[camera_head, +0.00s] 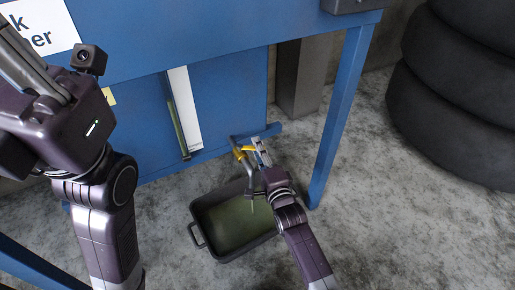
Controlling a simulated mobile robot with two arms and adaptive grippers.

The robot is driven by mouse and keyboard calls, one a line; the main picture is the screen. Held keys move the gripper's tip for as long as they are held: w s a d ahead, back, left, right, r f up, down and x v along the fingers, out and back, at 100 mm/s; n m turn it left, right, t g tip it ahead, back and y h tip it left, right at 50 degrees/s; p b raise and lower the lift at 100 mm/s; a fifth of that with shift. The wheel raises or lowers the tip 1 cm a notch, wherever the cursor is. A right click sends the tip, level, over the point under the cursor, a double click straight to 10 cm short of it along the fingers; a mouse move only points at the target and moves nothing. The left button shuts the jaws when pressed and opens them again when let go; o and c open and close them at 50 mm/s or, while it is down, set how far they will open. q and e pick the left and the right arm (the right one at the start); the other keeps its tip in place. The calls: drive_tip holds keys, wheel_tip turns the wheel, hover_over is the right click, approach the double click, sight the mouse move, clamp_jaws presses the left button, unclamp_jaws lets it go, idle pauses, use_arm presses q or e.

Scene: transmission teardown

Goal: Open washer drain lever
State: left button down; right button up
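The yellow drain lever (241,152) is on a grey drain pipe under the blue washer (215,100), low and near the centre. My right gripper (258,146) is right beside the lever, with its silver fingers at or very near the lever's right end. I cannot tell whether they touch it or how far apart they are. My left gripper (28,75) is raised at the upper left, away from the lever and partly cut off by the picture's edge. Its finger opening does not show clearly.
A dark drain pan (198,236) with greenish liquid sits on the concrete floor below the pipe. A blue washer leg (341,115) stands to the right of my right gripper. Stacked black tires (450,110) stand at the far right. The floor at the lower right is clear.

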drive_tip(key=v, duration=1.2)
drive_tip(key=shift+r, duration=0.1)
